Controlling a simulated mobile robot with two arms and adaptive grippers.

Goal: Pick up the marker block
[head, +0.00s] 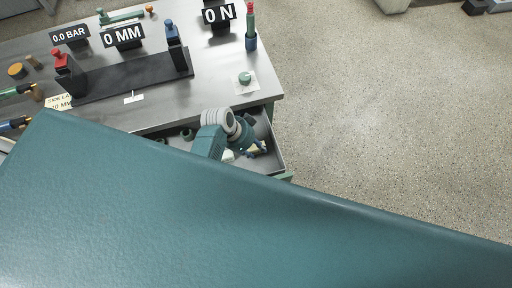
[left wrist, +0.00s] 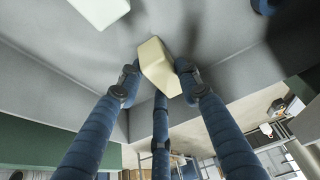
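My left gripper (head: 250,147) reaches down into the open drawer at the table's front edge. In the left wrist view, its blue fingers (left wrist: 158,78) close in on a cream block (left wrist: 160,68), with fingertips at its sides; it looks held. I take this for the marker block, but no marking is readable. A second pale block (left wrist: 98,10) lies apart at the top of that view. In the head view, the fingers partly hide the drawer's contents. My right gripper is not in view.
The drawer (head: 276,152) has raised walls close around the gripper. Above it, the metal table (head: 215,90) holds a black rig (head: 135,75), number signs and a small green knob (head: 245,78) on a pale square. My teal body covers the lower head view.

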